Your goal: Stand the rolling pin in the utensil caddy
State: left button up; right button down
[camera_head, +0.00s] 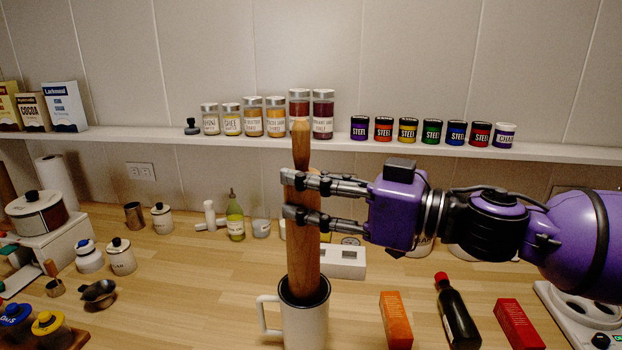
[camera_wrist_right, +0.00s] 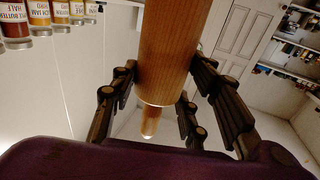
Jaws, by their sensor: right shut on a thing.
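The wooden rolling pin (camera_head: 305,252) stands nearly upright, its lower end inside the dark mouth of a white, handled, mug-like container (camera_head: 306,329), which I take as the utensil caddy. Whether the pin touches the bottom is hidden. My right gripper (camera_head: 303,195) comes in from the right and is shut on the upper part of the pin's body, below its top handle. In the right wrist view, the rolling pin (camera_wrist_right: 172,55) passes between the fingers of my right gripper (camera_wrist_right: 163,100). My left gripper is not in view.
An orange box (camera_head: 396,320), a dark bottle (camera_head: 457,318) and a red box (camera_head: 518,325) lie right of the caddy. A white device (camera_head: 347,264) stands behind it. A shelf (camera_head: 250,139) with jars and tins runs along the wall.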

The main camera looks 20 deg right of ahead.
dwell(0.3)
jog(key=c, duration=1)
grip_release()
jog(key=shift+o, duration=0.4)
jog(key=shift+f, duration=0.15)
jog(key=shift+s+d, duration=0.1)
jog(key=v, duration=1.1)
jog(key=shift+s+d, duration=0.25)
jog(key=shift+d, duration=0.05)
